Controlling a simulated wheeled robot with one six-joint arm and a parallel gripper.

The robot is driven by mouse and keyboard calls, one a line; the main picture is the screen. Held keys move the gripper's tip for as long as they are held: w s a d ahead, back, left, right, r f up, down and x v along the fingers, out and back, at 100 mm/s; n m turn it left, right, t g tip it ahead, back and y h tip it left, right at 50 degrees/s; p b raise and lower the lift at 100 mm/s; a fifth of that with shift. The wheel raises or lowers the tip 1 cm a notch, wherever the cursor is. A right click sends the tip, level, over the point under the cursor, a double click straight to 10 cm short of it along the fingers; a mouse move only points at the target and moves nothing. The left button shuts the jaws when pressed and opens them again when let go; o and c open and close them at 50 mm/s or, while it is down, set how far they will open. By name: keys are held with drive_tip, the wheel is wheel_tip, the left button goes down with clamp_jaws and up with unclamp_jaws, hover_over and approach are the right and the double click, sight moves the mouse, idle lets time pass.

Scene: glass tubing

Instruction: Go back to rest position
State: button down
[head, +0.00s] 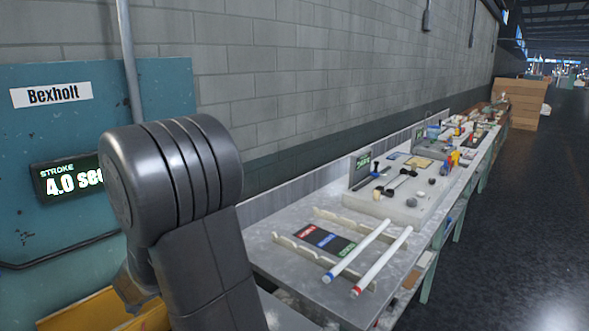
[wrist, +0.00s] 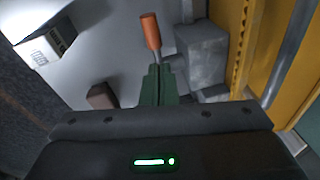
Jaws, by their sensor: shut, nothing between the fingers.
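My gripper (wrist: 159,70) shows in the wrist view as two dark green fingers, shut together with nothing between them. An orange cylinder (wrist: 151,31), perhaps a handle, shows just past the fingertips; I cannot tell how far beyond them it is. In the head view my arm's grey links cover the lower left, and my gripper cannot be made out there. Two white tubes lie on notched wooden rails (head: 303,257) on the bench: one with a blue end (head: 357,250) and one with a red end (head: 382,261).
The long bench (head: 262,262) runs away along the block wall, with a grey slab (head: 391,206) and small tools farther back. A teal panel (head: 30,110) with a stroke display (head: 70,178) stands at left. A yellow frame (wrist: 258,50) is at right in the wrist view. The dark floor (head: 520,230) at right is clear.

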drive_tip(key=shift+w+d+r+g+y+p, duration=0.35)
drive_tip(key=shift+w+d+g+y+p, duration=0.35)
drive_tip(key=shift+p, duration=0.35)
drive_tip(key=shift+w+d+g+y, duration=0.25)
drive_tip(key=shift+w+g+y, duration=0.25)
drive_tip(key=shift+g, duration=0.4)
drive_tip(key=shift+s, duration=0.1)
